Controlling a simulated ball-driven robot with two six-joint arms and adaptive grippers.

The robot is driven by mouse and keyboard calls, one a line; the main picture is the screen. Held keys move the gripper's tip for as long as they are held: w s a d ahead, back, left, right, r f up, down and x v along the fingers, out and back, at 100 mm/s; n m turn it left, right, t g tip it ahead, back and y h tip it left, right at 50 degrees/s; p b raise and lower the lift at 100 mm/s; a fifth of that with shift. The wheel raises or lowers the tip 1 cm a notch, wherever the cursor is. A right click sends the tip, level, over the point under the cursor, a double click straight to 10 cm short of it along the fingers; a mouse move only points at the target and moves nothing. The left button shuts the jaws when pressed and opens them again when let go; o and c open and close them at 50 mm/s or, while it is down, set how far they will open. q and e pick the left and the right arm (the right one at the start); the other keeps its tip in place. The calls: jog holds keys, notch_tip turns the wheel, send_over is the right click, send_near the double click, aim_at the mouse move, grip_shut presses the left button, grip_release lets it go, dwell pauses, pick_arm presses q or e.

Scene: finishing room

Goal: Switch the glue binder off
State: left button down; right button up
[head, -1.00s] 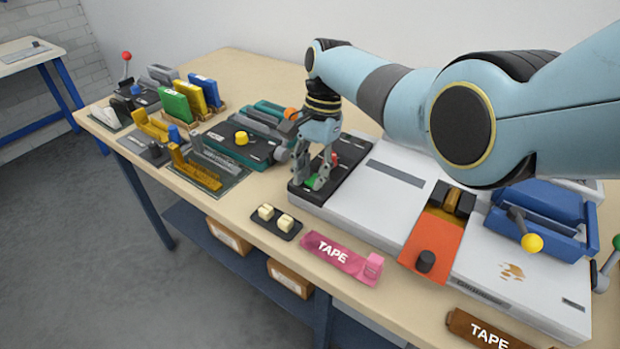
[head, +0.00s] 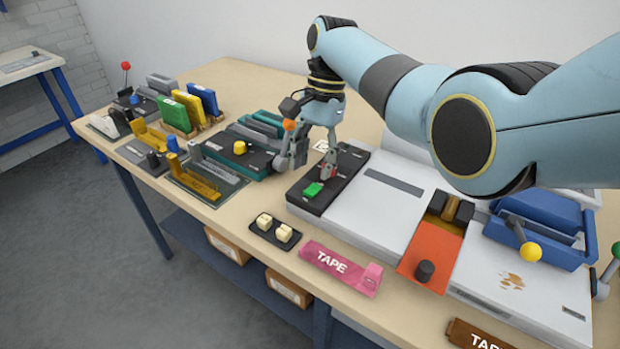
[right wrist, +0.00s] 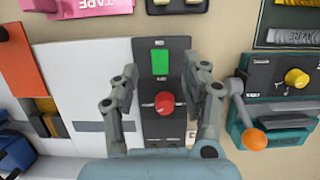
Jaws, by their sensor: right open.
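A long white machine (head: 395,191) with a black control panel (head: 350,160) at its left end lies on the table; I take it for the glue binder, though its labels are unreadable. The panel carries a green button (head: 313,189), also clear in the right wrist view (right wrist: 160,62). A red knob (right wrist: 165,103) sits on the same panel below the button there. My right gripper (head: 308,168) is open and empty over the panel. In the right wrist view its fingers (right wrist: 163,72) stand either side of the panel, with the knob between them. My left gripper is out of view.
A teal machine (head: 220,158) with a yellow knob and an orange-ended lever (head: 289,125) stands close left of my right gripper. A cream two-switch block (head: 275,230) and a pink tape holder (head: 340,266) lie in front. A blue unit (head: 545,220) is at the right.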

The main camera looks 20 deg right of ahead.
jog(key=v, duration=0.7)
